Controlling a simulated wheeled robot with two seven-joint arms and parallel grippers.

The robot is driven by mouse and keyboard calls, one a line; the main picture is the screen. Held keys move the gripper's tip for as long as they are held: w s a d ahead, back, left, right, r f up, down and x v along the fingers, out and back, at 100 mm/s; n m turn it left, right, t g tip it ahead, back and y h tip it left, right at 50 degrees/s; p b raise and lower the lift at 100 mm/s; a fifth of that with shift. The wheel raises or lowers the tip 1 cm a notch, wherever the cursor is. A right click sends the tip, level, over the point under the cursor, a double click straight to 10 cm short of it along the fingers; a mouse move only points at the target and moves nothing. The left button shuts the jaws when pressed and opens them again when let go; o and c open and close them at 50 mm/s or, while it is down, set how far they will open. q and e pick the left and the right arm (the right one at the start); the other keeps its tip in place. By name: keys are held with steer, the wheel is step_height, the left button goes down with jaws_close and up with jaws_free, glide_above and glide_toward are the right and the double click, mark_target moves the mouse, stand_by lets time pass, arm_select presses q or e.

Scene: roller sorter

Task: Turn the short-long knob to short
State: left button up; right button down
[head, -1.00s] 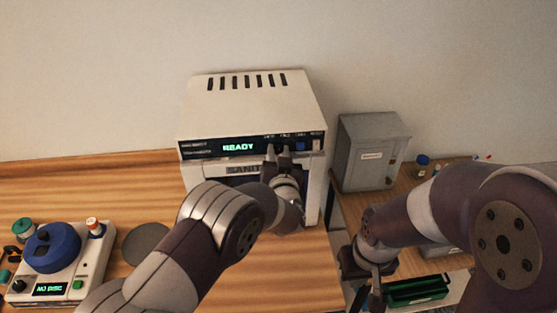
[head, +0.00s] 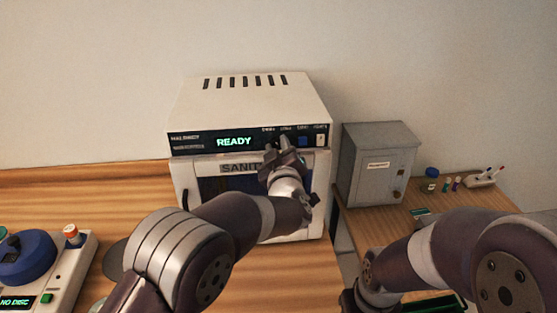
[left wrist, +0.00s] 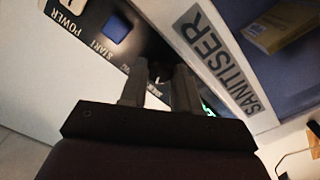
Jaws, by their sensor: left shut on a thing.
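The sanitiser (head: 250,105) is a white box with a dark front panel that reads READY. My left gripper (head: 279,145) is at this panel, left of the blue START button (head: 303,141). In the left wrist view the fingers (left wrist: 159,78) are shut on a small dark knob (left wrist: 156,70), largely hidden between them. It sits beside the START button (left wrist: 117,28) in the row that ends at POWER. Its label is partly covered, so its setting cannot be read.
A grey cabinet (head: 375,168) stands right of the sanitiser, with small bottles (head: 430,181) beyond it. A device with a blue lid (head: 25,258) reads NO DISC at the lower left. The wooden counter (head: 110,200) left of the sanitiser is clear.

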arm_select(q)
steer(key=shift+n+b, duration=0.45)
steer(key=shift+n, duration=0.05)
steer(key=o, duration=1.1)
steer(key=shift+c, duration=0.2)
